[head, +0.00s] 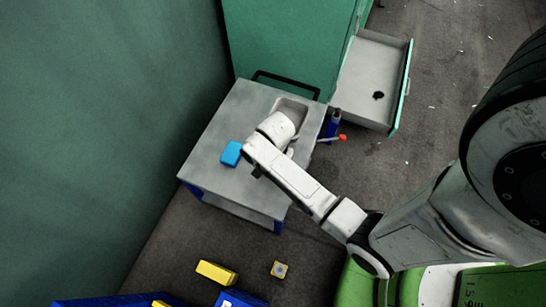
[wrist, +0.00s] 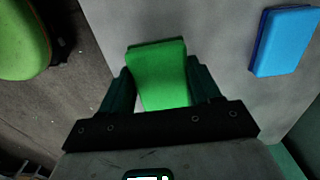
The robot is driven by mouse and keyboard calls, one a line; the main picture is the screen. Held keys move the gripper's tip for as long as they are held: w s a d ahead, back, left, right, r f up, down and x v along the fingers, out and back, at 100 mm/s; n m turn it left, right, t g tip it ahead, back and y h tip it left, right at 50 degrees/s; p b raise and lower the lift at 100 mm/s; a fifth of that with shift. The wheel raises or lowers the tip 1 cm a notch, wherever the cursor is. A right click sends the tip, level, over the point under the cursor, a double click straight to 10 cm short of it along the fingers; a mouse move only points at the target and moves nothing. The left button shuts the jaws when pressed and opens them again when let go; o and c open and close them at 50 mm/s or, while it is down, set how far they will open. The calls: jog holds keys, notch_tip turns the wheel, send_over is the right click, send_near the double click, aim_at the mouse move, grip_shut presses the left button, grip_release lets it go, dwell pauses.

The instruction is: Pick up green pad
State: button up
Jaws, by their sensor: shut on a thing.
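The green pad (wrist: 158,75) shows in the wrist view between the two dark fingers of my gripper (wrist: 160,88). My gripper is shut on it, with a finger against each side. The grey top of the small table or cart (head: 225,118) lies beneath; I cannot tell whether the pad still touches it. In the head view my arm hides the pad, and the fingers are not clearly seen there.
A blue pad (head: 231,153) lies on the cart top, and it also shows right of my gripper in the wrist view (wrist: 283,42). A grey drawer (head: 368,80) stands open at the green cabinet. Yellow blocks (head: 217,272) lie on the floor. A green wall is at the left.

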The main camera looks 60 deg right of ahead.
jog(key=s+d+r+p, duration=0.2)
jog(key=s+d+r, duration=0.4)
jog(key=s+r, duration=0.3)
jog(key=shift+s+p, duration=0.3)
jog(key=shift+s, duration=1.2)
